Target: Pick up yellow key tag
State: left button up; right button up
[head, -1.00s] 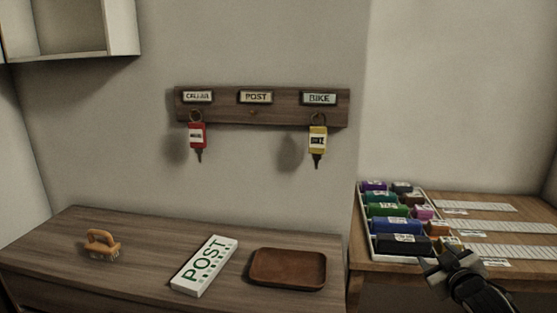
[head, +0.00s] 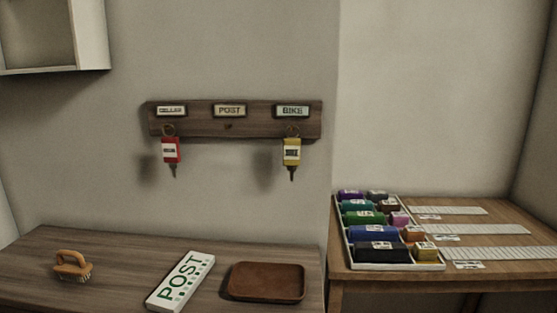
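The yellow key tag (head: 291,151) hangs with its key from the right-hand hook, under the BIKE label, on the wooden wall rack (head: 190,129). A red key tag (head: 171,150) hangs with its key under the left label. The middle place, under POST, holds no tag. Neither of my grippers is in the head view.
A lower table (head: 480,262) at right bears a white tray of coloured rolls (head: 377,233) and paper strips. A shelf (head: 55,35) is upper left.

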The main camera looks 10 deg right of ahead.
aim_at(291, 146)
jog(key=z, duration=1.1)
jog(key=k, duration=1.2)
jog(key=u, duration=1.35)
jog(key=i, duration=0.5)
jog(key=z, duration=0.05)
